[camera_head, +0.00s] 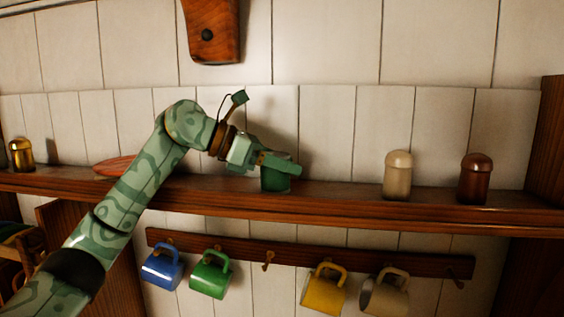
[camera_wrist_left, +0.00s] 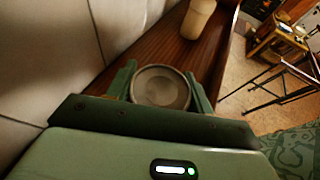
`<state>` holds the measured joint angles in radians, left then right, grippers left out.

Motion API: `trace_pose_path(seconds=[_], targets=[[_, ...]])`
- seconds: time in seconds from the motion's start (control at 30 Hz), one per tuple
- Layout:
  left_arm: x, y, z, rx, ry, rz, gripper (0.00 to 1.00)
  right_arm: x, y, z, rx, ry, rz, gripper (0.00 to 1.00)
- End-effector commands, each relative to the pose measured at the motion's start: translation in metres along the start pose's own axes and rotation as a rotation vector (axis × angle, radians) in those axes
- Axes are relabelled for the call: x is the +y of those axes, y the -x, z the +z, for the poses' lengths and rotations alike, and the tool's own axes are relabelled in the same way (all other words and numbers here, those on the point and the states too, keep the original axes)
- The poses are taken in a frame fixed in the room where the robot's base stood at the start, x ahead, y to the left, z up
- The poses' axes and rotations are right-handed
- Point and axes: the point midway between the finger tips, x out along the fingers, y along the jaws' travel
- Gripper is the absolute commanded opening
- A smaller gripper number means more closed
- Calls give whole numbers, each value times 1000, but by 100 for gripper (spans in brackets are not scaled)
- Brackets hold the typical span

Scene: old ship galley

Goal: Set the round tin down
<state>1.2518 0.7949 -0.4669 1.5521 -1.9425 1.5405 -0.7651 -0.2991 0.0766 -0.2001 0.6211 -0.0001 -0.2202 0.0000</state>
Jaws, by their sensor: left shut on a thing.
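The round tin (camera_head: 274,181) is dark green and upright at the wooden shelf, partly hidden behind a finger of my left gripper (camera_head: 278,165). In the left wrist view the round grey top of the tin (camera_wrist_left: 161,88) sits between the two green fingers of my left gripper (camera_wrist_left: 162,92), which are shut on its sides. The tin's base is at the level of the shelf board (camera_head: 340,198) in the head view; I cannot tell for sure whether it touches. My right gripper is not in view.
A cream shaker (camera_head: 398,176) and a brown shaker (camera_head: 475,179) stand to the right on the shelf. A brass shaker (camera_head: 21,155) and a reddish dish (camera_head: 115,165) are to the left. Blue, green, yellow and beige mugs hang below from a rail (camera_head: 300,254). The shelf between tin and cream shaker is clear.

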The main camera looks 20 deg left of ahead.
Motion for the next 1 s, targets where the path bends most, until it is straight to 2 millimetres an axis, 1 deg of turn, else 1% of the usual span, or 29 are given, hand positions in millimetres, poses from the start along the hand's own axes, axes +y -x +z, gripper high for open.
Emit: trace_pose_path(seconds=[0.1, 0.4, 0.43, 0.47, 0.5, 0.77, 0.83, 0.93, 1.0], targets=[[0, -2, -5, -1, -1, 0, 27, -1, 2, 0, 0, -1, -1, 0], [0, -3, -8, -1, -1, 0, 27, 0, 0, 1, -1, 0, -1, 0], [0, -4, -8, 0, 0, 0, 55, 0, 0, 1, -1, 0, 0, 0], [0, -4, -8, 0, 0, 0, 63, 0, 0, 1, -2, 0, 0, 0], [0, -4, -8, 0, 0, 0, 74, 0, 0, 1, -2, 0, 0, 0], [0, -3, -7, -1, 0, 0, 74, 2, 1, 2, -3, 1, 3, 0], [0, -2, -4, -2, -1, 0, 74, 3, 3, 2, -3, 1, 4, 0], [0, 10, -6, -2, -1, 3, 74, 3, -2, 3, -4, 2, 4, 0], [1, 23, -7, -1, 0, 5, 74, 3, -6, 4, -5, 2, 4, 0]])
